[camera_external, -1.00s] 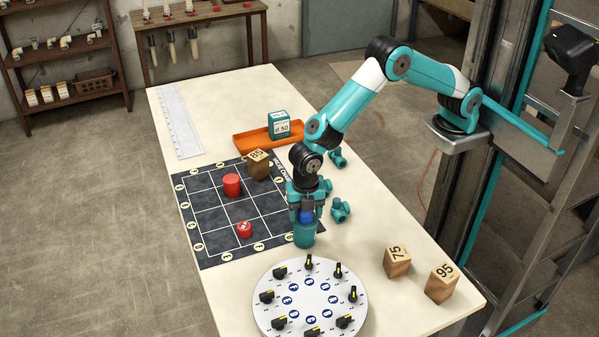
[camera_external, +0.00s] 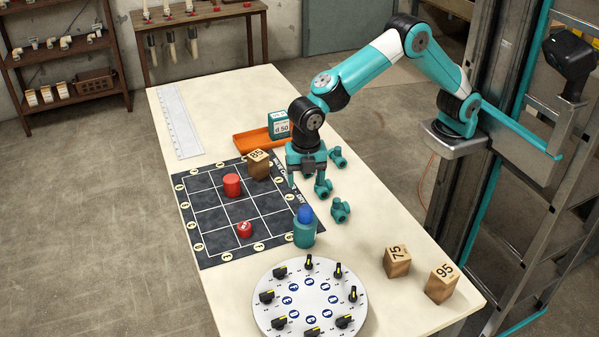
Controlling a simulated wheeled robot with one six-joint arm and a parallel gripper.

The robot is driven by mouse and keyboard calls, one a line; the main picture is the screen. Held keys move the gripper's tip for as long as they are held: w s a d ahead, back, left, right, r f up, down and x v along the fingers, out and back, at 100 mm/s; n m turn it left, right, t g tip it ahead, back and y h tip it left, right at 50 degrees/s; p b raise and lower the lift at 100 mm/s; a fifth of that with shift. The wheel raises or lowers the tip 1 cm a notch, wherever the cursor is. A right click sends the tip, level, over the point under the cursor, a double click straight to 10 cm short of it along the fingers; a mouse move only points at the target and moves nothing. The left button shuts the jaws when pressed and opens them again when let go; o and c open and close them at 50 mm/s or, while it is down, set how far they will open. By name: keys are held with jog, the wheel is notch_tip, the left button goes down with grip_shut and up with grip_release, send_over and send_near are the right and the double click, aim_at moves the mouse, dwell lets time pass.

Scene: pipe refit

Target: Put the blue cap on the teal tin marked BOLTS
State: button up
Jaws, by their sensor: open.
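The teal tin (camera_external: 305,234) stands upright on the table at the right edge of the dark grid mat; no marking can be read on it from here. The blue cap (camera_external: 305,214) sits on top of the tin, its rounded top showing above the rim. Whether it is fully seated I cannot tell. My gripper (camera_external: 304,180) is above and behind the tin, apart from the cap, pointing down. It is open and nothing shows between its fingers.
Teal pipe fittings (camera_external: 340,210) lie right of the tin. A white dial plate (camera_external: 310,297) with black knobs is in front. The grid mat (camera_external: 205,205) holds red pieces (camera_external: 232,185) and a wooden block (camera_external: 258,164). An orange tray (camera_external: 250,141) lies behind.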

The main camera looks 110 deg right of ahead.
jog(key=s+a+r+m+y, duration=0.1)
jog(key=s+a+r+m, duration=0.2)
jog(key=s, duration=0.4)
jog(key=s+a+r+y, duration=0.1)
jog(key=s+a+r, duration=0.1)
jog(key=s+r, duration=0.45)
jog(key=s+a+m+y, duration=0.1)
jog(key=s+a+m, duration=0.1)
jog(key=s, duration=0.9)
jog(key=s+a+m+y, duration=0.1)
jog(key=s+a+m, duration=0.1)
jog(key=s, duration=0.9)
jog(key=shift+s+m, duration=0.3)
jog(key=shift+m, duration=0.2)
